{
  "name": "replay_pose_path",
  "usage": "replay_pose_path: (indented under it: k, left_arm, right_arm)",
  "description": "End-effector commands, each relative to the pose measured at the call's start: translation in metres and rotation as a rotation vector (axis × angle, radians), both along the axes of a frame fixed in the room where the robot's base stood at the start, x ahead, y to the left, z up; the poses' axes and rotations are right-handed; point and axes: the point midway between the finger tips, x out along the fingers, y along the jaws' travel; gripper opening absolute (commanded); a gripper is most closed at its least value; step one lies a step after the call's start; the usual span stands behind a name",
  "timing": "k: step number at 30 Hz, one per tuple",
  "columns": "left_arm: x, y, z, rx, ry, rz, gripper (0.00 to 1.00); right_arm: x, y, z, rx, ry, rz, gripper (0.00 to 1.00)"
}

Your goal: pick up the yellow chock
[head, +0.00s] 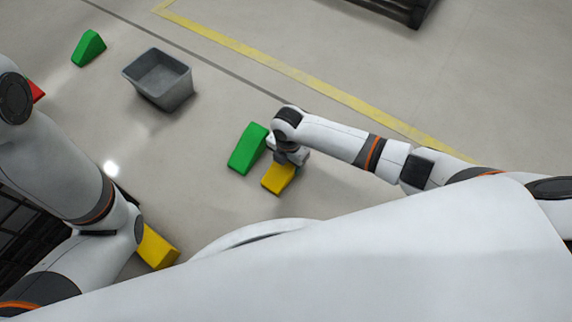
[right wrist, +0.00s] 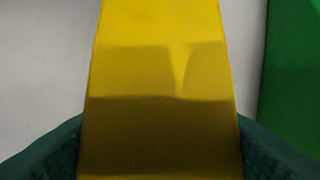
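A yellow chock (head: 279,178) stands on the floor at the centre of the head view, below my right gripper (head: 290,155). In the right wrist view the chock (right wrist: 160,70) fills the middle. The dark teal fingers of my right gripper (right wrist: 160,150) lie along its two sides with no visible gap, shut on it. Their tips are hidden by the chock. A second yellow chock (head: 157,247) lies at the lower left, partly covered by my left arm. My left gripper is out of view.
A green chock (head: 248,149) stands close to the left of the yellow one; it also shows in the right wrist view (right wrist: 293,75). A grey bin (head: 160,80), another green chock (head: 88,48) and a red piece (head: 36,91) are farther left.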

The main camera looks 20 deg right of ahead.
Motion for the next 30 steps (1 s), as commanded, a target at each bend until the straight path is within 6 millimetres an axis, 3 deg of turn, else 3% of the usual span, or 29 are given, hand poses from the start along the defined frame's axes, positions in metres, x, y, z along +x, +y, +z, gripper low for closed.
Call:
replay_pose_path:
  k: [1,3,11,14,24,30]
  left_arm:
    - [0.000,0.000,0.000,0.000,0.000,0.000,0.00]
    - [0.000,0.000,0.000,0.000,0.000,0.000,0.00]
    - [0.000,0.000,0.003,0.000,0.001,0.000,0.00]
    - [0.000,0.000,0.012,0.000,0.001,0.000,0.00]
    - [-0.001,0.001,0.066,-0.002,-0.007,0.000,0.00]
    - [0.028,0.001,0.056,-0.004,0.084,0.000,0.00]
  right_arm:
    - [0.000,0.000,0.000,0.000,0.000,0.000,0.36]
    - [0.000,0.000,0.000,0.000,0.000,0.000,0.25]
    - [0.000,0.000,0.003,0.001,-0.001,0.000,0.24]
    - [0.000,0.000,0.015,0.001,-0.001,0.000,0.24]
    - [0.001,0.000,0.081,0.000,-0.002,0.000,0.24]
    - [0.000,0.000,0.101,0.001,-0.001,-0.005,0.24]
